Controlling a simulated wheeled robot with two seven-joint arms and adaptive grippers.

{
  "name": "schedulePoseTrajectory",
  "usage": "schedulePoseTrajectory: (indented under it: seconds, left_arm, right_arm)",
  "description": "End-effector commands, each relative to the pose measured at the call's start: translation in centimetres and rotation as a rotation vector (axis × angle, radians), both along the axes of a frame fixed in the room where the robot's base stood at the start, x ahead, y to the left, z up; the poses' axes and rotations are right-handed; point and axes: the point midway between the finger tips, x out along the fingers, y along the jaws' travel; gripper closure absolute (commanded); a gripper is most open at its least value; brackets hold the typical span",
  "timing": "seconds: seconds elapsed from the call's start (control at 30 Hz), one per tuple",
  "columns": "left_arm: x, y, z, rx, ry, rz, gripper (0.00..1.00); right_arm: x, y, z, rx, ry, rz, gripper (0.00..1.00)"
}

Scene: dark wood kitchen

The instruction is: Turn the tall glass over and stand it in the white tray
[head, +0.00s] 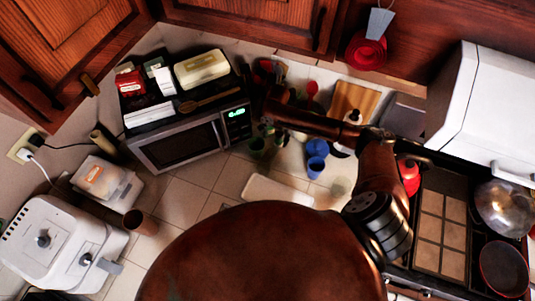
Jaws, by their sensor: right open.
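The white tray (275,189) lies flat on the tiled counter in the middle of the view, its near side partly hidden by my own arm. I cannot pick out the tall glass with certainty. A small greenish cup or glass (257,147) stands behind the tray, just below my right gripper. My right gripper (267,129) is open, dark and small in the picture, above the counter to the right of the microwave. It holds nothing that I can see. My left gripper is out of view.
A microwave (175,148) with boxes on top stands left. A cutting board (353,99) leans behind. A brown cup (140,222) and white appliance (60,245) are at lower left; the stove with pans (502,208) is right.

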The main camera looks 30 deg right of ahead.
Motion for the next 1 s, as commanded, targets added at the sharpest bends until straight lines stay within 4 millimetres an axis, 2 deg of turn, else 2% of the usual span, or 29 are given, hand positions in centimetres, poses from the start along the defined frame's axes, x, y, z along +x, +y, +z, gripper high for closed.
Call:
schedulePoseTrajectory:
  seconds: [0.1, 0.23, 0.47, 0.57, 0.7, 1.0]
  left_arm:
    - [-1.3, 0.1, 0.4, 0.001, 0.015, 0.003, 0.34]
    - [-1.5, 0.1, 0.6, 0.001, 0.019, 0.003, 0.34]
    - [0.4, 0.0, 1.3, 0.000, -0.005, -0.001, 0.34]
    - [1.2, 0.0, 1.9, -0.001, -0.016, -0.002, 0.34]
    - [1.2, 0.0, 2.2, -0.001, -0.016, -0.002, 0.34]
    - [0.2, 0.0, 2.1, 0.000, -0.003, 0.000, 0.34]
  right_arm:
    - [-0.1, 0.0, -2.0, 0.000, 0.002, -0.001, 0.40]
    - [0.0, 0.0, -3.6, 0.001, 0.001, -0.001, 0.40]
    - [0.1, 0.1, -5.3, 0.000, 0.001, -0.001, 0.40]
    - [0.3, 0.2, -6.7, -0.001, 0.002, 0.000, 0.40]
    - [0.4, 0.2, -8.7, -0.001, 0.002, -0.001, 0.40]
    - [0.4, 0.2, -9.5, 0.000, -0.001, 0.000, 0.40]
